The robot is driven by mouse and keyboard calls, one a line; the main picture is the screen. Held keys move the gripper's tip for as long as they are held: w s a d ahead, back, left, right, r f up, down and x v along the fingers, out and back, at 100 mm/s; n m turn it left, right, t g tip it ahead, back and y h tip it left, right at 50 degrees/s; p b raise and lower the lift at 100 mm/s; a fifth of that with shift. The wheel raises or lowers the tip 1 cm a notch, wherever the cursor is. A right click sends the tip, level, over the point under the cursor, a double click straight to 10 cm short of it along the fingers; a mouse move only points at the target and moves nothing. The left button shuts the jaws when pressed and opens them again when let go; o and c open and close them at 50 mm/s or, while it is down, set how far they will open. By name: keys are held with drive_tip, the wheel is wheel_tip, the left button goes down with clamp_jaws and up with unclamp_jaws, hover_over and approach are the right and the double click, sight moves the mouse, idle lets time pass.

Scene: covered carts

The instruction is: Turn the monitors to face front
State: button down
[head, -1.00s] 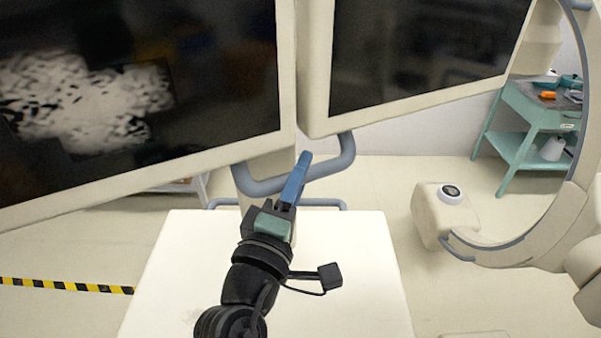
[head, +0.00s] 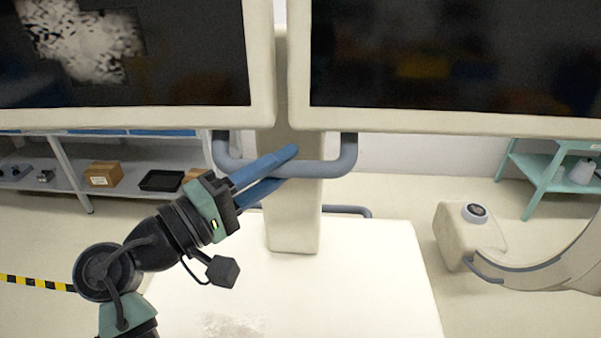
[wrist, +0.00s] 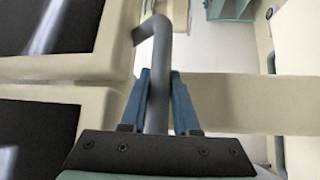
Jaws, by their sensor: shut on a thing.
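Two dark-screened monitors with cream frames, the left monitor (head: 125,119) and the right monitor (head: 450,121), stand side by side across the top of the head view and now look nearly square to me. A grey-blue handle bar (head: 318,170) hangs below them, in front of the cream column (head: 292,225). My gripper (head: 275,172) reaches in from the left, its blue fingers shut on the bar. In the wrist view the fingers flank the handle bar (wrist: 159,75) on both sides. The monitors' tops are out of view.
The cream cart base (head: 390,280) lies below the column. A grey shelf (head: 50,172) with boxes stands behind at left. A C-shaped machine (head: 455,235) stands at right, before a green table (head: 525,165). Pale floor is clear between the cart and the machine.

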drive_tip(key=shift+a, duration=0.3)
drive_tip(key=c, duration=0.7)
unclamp_jaws()
drive_tip(key=shift+w, duration=0.1)
drive_tip(key=shift+o, duration=0.2)
drive_tip(key=shift+d, duration=0.1)
drive_tip(key=b+v, duration=0.3)
drive_tip(key=v, duration=1)
